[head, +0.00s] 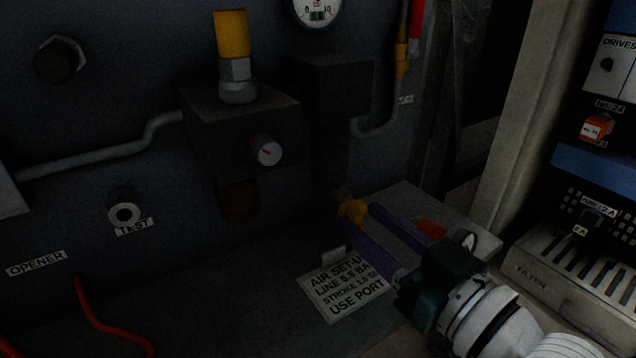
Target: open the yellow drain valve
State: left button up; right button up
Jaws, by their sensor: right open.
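My right gripper (358,219) comes in from the lower right with two long purple fingers. My left gripper is not in view.
A sign card (345,285) stands just below the fingers. A pale plate (440,205) with a red part and a small gauge lies behind the gripper. A regulator block (240,130) with a yellow-topped fitting (232,38) is left. A red hose (100,318) runs at lower left.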

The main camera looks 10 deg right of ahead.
jog(key=shift+c, duration=0.3)
grip_shut()
dwell(0.3)
